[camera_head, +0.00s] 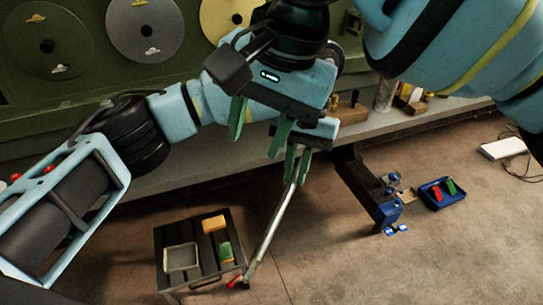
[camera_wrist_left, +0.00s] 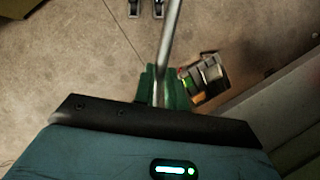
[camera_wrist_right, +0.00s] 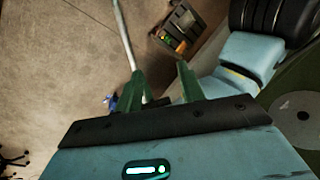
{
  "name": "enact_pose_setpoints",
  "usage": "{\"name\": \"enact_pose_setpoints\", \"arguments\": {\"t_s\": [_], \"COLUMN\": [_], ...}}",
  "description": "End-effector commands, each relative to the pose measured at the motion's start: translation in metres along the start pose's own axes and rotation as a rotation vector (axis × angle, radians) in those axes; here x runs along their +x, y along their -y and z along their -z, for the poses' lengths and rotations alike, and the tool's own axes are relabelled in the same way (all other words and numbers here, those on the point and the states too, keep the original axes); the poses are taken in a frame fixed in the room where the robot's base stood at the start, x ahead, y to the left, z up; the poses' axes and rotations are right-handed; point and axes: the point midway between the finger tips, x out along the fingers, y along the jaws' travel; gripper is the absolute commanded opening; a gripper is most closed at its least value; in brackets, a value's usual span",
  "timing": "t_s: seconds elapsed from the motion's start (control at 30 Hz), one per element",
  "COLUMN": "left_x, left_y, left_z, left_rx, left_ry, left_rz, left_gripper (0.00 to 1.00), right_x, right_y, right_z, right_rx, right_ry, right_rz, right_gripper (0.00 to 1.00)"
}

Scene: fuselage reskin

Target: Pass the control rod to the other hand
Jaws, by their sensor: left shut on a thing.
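The control rod (camera_head: 270,227) is a long, thin grey rod. It slants down and left from my left gripper (camera_head: 297,178), with a red piece near its low end. My left gripper is shut on its upper end. In the left wrist view the rod (camera_wrist_left: 169,40) runs between the green fingers (camera_wrist_left: 164,88). My right gripper (camera_head: 254,146) is up and left of the left one, its fingers spread with nothing seen between them. In the right wrist view the rod (camera_wrist_right: 124,38) passes by the left finger of the open right gripper (camera_wrist_right: 162,76), not clearly between the fingers.
A small dark stand (camera_head: 232,260) with a grey tray, a yellow block and a green block is near the rod's low end. A blue tray (camera_head: 451,202) with red and green things lies on the floor at right. A grey bench (camera_head: 190,172) runs behind.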

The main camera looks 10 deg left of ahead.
Motion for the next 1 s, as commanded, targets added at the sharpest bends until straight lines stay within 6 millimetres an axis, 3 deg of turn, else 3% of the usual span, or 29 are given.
{"name": "enact_pose_setpoints", "arguments": {"t_s": [0.1,0.3,0.63,1.0], "left_x": [0.000,-0.001,-0.001,-0.001], "left_y": [0.000,0.000,0.000,0.000], "left_z": [0.000,0.000,0.000,0.000], "left_rx": [0.000,0.000,0.000,0.000], "left_ry": [-0.001,-0.001,-0.001,-0.001], "left_rz": [0.000,0.000,0.000,0.000], "left_gripper": [0.00,0.00,0.00,0.00], "right_x": [0.015,0.024,0.035,0.090], "right_y": [-0.016,-0.029,-0.033,-0.050], "right_z": [-0.009,-0.013,-0.014,-0.015], "right_rx": [0.044,0.083,0.084,0.084], "right_ry": [0.006,0.004,0.006,0.007], "right_rz": [-0.166,-0.289,-0.297,-0.295], "right_gripper": [0.39,0.39,0.39,0.39]}}
